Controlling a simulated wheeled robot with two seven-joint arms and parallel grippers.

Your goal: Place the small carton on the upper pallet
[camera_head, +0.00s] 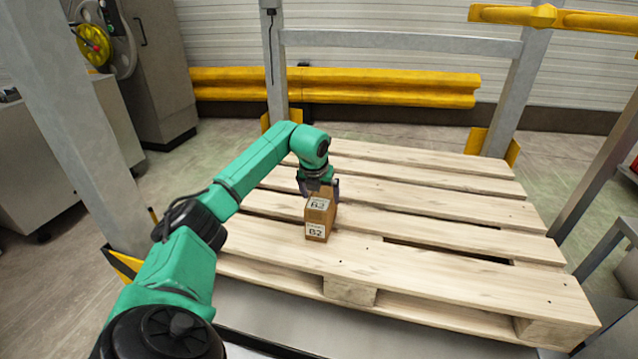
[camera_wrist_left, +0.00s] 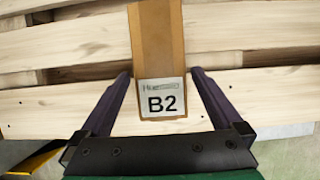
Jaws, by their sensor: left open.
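The small brown carton (camera_head: 318,218) stands upright on the wooden pallet (camera_head: 420,262), with white "B2" labels on its top and side. My left gripper (camera_head: 320,187) is at the carton's far side in the head view. In the left wrist view, the carton (camera_wrist_left: 158,45) lies between the two dark fingers of the left gripper (camera_wrist_left: 160,82), with a gap on each side. The fingers are open. The carton's underside is hidden. My right gripper is not in view.
Grey posts (camera_head: 277,70) and a crossbar (camera_head: 400,43) frame the pallet, with a yellow guard rail (camera_head: 335,85) behind. Grey cabinets (camera_head: 160,70) stand at the left. The pallet's right part is clear, with gaps between its boards.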

